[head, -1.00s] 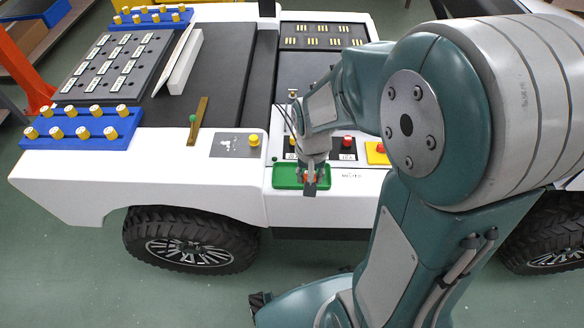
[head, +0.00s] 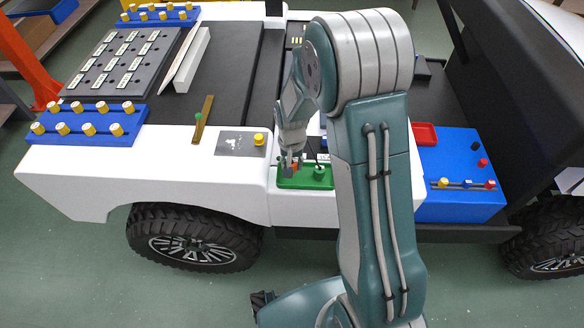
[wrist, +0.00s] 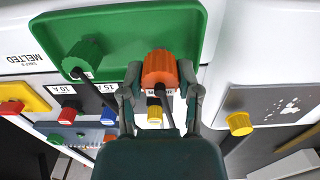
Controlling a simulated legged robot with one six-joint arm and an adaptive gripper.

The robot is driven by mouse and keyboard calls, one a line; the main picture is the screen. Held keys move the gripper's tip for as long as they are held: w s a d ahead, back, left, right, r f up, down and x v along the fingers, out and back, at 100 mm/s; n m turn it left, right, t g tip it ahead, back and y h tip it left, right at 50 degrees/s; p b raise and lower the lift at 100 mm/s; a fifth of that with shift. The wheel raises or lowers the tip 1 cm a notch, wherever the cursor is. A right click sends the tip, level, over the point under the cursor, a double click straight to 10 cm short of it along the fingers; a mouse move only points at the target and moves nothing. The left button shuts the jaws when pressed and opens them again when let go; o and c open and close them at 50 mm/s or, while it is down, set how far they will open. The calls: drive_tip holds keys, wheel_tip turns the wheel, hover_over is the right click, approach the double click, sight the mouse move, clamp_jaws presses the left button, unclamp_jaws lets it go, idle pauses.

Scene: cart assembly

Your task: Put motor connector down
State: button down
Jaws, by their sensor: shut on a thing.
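My gripper (wrist: 160,88) is shut on an orange connector (wrist: 159,70) with a dark cable, in the middle of the wrist view. The connector lies over the green tray (wrist: 125,30) near its edge; I cannot tell whether it touches the tray floor. In the head view my gripper (head: 289,158) is at the left end of the green tray (head: 300,184), with a bit of orange at its fingertips. A green connector (wrist: 84,54) with its own dark cable sits in the tray, apart from my gripper. It also shows in the head view (head: 319,171).
A grey panel with a yellow knob (head: 258,139) is left of the tray. Coloured knobs and labels, including a yellow block (wrist: 29,98), are beside the tray in the wrist view. A blue panel (head: 462,180) is at the right. My arm hides part of the cart.

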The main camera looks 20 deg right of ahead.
drive_tip(key=shift+f, duration=1.1)
drive_tip(key=shift+c, duration=1.5)
unclamp_jaws()
drive_tip(key=shift+f, duration=0.1)
wheel_tip(320, 180, up, 12)
drive_tip(key=shift+r, duration=0.15)
drive_tip(key=s+r+n+t, duration=0.25)
drive_tip(key=s+r, duration=0.55)
drive_tip(key=r, duration=0.4)
drive_tip(key=s+d+r+n+t, duration=0.1)
drive_tip(key=s+r+t, duration=0.2)
drive_tip(key=s, duration=1)
wheel_tip(320, 180, up, 3)
drive_tip(key=shift+s+f, duration=0.1)
drive_tip(key=shift+s, duration=0.15)
